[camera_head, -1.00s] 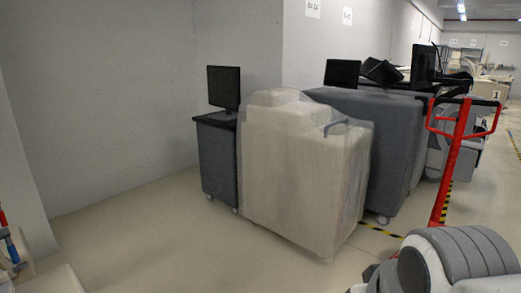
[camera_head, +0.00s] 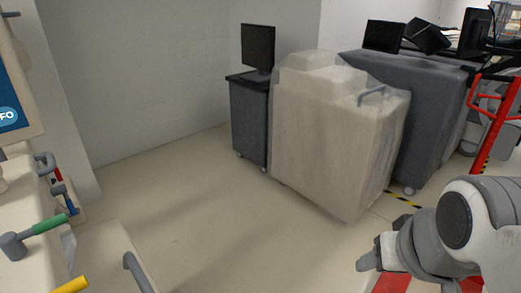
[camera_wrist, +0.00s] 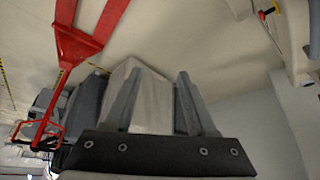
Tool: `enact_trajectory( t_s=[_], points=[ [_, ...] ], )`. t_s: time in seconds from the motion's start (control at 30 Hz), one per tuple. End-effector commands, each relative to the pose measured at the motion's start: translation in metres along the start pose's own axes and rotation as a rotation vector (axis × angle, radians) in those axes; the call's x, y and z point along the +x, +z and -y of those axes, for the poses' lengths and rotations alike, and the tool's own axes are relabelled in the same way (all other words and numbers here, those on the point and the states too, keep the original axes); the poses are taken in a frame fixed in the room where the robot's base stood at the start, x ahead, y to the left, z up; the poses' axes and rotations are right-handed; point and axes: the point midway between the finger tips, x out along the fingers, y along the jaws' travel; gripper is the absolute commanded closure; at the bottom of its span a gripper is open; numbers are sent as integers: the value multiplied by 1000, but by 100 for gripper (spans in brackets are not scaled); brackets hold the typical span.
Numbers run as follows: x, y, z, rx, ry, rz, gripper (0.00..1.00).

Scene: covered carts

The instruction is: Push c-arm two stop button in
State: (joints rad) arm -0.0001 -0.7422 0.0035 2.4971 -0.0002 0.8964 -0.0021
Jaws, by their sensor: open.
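I cannot make out a stop button in either view. A pale machine (camera_head: 22,195) with a screen (camera_head: 12,95), a green-grip lever (camera_head: 45,225) and a yellow handle (camera_head: 70,285) stands at the left edge of the head view. I cannot tell whether it is c-arm two. My gripper (camera_wrist: 159,74) is open and empty in the wrist view, which is upside down. In the head view my arm is at the lower right, well apart from the machine.
A plastic-covered cart (camera_head: 330,140) stands mid-view, beside a dark cabinet (camera_head: 250,120) with a monitor (camera_head: 258,47). A grey covered cart (camera_head: 425,120) is behind it. A red pallet jack (camera_head: 490,125) is at the right. The floor (camera_head: 190,200) between machine and carts is clear.

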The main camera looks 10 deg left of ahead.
Motion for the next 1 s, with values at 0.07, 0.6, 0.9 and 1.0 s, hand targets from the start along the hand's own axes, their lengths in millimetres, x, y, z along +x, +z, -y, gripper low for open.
enact_trajectory(
  t_s=[0.07, 0.6, 0.9, 1.0],
  points=[
    [6, -4, 2, -17, 3, 7, 59],
    [108, -54, 62, -329, -21, 100, 100],
    [183, -52, 97, -504, -88, 202, 100],
    [208, -47, 110, -557, -125, 237, 100]
  ],
)
